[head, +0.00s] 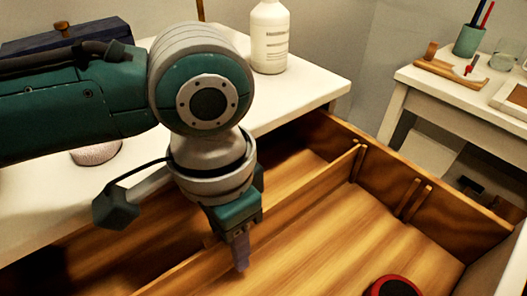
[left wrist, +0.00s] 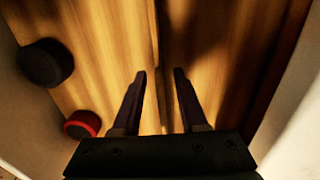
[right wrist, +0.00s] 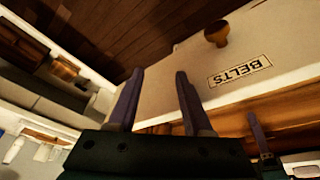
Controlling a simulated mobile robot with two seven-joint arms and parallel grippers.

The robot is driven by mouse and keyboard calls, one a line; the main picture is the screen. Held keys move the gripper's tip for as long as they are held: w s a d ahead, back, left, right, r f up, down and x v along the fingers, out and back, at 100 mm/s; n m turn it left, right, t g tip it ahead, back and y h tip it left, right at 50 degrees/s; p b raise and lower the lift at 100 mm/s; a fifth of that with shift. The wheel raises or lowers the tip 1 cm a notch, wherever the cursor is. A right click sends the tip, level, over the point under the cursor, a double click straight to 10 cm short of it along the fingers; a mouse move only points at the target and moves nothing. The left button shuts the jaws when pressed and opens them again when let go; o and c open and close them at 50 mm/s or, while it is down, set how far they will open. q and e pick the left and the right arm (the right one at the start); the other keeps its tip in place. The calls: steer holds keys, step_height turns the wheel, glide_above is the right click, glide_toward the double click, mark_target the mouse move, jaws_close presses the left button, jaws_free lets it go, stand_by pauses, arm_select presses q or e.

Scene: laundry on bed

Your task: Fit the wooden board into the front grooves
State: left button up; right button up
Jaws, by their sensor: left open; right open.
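The wooden board (head: 300,188) stands on edge across the open drawer, its far end at the rear groove strips (head: 357,163) on the side wall. The front grooves (head: 410,200) are an empty pair of strips nearer the drawer front. My left gripper (head: 239,255) points down over the board, open. In the left wrist view the board's edge (left wrist: 157,55) runs up between the open fingers (left wrist: 160,85); contact cannot be told. My right gripper (right wrist: 158,85) is open and empty outside the drawer front (right wrist: 190,80), which has a BELTS label (right wrist: 240,70).
A red-rimmed black round item (head: 396,286) lies in the front compartment; a second dark round one (left wrist: 45,62) shows in the left wrist view. A white bottle (head: 270,38) stands on the dresser top. A wooden knob (right wrist: 217,33) sticks out of the drawer front.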

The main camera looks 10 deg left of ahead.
arm_select(q)
steer(key=shift+f, duration=0.55)
jaws_close()
stand_by(1.0)
